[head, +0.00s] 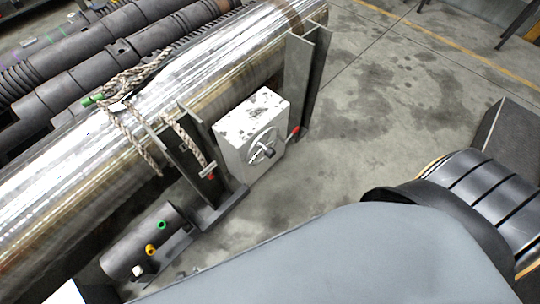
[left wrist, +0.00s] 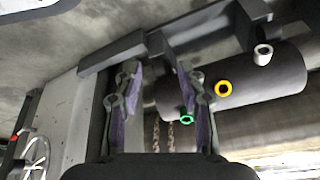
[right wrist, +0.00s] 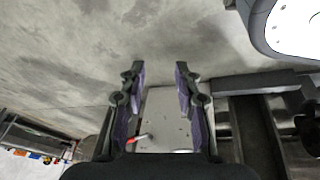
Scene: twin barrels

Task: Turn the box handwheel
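The white box (head: 250,122) stands on the floor beside the large shiny barrel. Its handwheel (head: 263,147), with a dark hub, is on the face towards me, and a red-tipped lever (head: 294,132) sticks out at its right. In the left wrist view the handwheel (left wrist: 36,156) is at the left edge. My left gripper (left wrist: 157,75) is open with nothing between its fingers. My right gripper (right wrist: 158,72) is open and empty; the box (right wrist: 165,103) shows beyond and between its fingers, with the red lever (right wrist: 138,137). The handwheel's face is hidden there.
The shiny barrel (head: 215,62) rests on metal supports (head: 305,75), with rope (head: 125,82) around it. A small dark cylinder (head: 140,240) with green, yellow and white ports lies front left. Dark pipes (head: 75,90) lie behind. Open concrete floor (head: 390,110) extends right of the box.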

